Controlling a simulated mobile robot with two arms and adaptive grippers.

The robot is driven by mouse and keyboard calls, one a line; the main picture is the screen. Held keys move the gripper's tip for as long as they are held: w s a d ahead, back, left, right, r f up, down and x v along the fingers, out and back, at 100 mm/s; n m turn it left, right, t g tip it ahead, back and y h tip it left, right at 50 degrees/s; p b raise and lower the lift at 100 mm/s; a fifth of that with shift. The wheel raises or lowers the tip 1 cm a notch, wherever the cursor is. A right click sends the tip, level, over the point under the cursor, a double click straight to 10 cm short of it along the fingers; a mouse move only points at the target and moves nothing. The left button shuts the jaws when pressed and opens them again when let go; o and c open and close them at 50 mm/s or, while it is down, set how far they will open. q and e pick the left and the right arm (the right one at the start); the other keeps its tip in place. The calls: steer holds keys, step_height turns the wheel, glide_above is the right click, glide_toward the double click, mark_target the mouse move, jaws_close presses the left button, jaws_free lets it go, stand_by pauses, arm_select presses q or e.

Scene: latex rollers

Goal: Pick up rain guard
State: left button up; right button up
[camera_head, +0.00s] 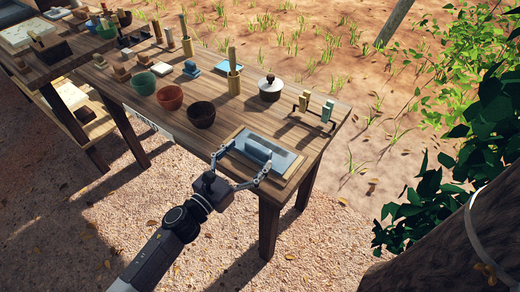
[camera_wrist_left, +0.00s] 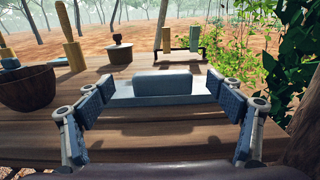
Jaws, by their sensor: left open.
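A blue-grey piece with a raised block (camera_head: 258,150), which looks like the rain guard, lies on a flat board (camera_head: 286,180) at the front right corner of the wooden table. In the left wrist view its raised block (camera_wrist_left: 163,84) stands straight ahead on a light base. My left gripper (camera_head: 243,162) is at the table's front edge, on the near side of the piece. Its fingers are spread wide and empty. In the left wrist view the fingers (camera_wrist_left: 159,98) stand left and right of the block, with a gap on each side. My right gripper is in neither view.
A dark bowl (camera_head: 201,115), a red bowl (camera_head: 169,98) and a green bowl (camera_head: 143,83) stand left of the piece. A lidded pot (camera_head: 271,89) and a rack with upright blocks (camera_head: 315,109) are behind it. A tree trunk (camera_head: 452,245) stands right of the table.

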mark_target(255, 150)
arm_select(q)
steer(key=p+x, duration=0.1)
steer(key=x, duration=0.4)
steer(key=shift+w+d, duration=0.15)
steer(key=shift+d, duration=0.15)
steer(key=c, duration=1.2)
steer(key=shift+c, duration=0.7)
steer(key=shift+r, duration=0.15)
